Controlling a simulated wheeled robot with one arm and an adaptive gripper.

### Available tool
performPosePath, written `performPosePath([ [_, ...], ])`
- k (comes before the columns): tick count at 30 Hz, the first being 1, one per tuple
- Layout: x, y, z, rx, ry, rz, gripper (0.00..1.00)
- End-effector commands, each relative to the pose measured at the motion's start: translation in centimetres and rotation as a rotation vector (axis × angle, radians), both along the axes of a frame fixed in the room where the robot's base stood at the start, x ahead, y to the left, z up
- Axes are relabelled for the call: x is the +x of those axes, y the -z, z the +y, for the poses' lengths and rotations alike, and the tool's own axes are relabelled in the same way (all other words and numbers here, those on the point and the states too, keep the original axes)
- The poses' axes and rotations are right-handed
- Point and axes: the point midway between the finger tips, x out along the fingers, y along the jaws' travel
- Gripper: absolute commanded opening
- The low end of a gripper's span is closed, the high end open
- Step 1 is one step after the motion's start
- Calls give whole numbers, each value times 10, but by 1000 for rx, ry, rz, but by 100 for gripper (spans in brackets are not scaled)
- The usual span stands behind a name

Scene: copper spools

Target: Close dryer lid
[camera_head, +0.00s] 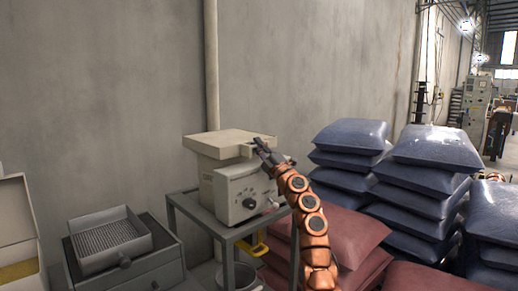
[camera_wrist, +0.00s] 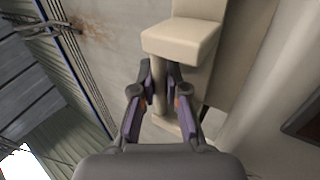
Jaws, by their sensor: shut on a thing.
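The dryer (camera_head: 240,190) is a pale boxy machine with a dial panel and a round knob on its front. It stands on a grey metal stand. Its lid (camera_head: 222,142) is a thick pale slab over the top, nearly level; I cannot tell whether it is fully seated. My gripper (camera_head: 260,148) is at the lid's front right edge, shut on a pale part of the lid. In the wrist view, the fingers of my gripper (camera_wrist: 160,75) flank a narrow pale piece just below a pale block of the lid (camera_wrist: 182,38). The exact contact is partly hidden.
The grey stand (camera_head: 228,236) has a yellow handle-like item (camera_head: 256,245) beneath. Red sacks (camera_head: 345,238) and stacked blue sacks (camera_head: 425,175) crowd the right side. A concrete wall and vertical pipe are behind.

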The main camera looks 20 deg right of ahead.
Motion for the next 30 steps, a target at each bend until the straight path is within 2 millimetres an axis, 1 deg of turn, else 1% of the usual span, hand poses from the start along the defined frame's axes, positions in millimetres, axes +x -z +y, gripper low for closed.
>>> performPosePath([
  [1,0,5,-5,2,6,0,0],
  [15,1,9,-3,2,3,-1,0],
  [16,2,9,-3,2,3,-1,14],
  [23,1,8,-1,3,-1,-2,38],
  [24,1,7,-1,2,-1,-3,39],
  [30,1,6,-1,3,-1,-4,39],
])
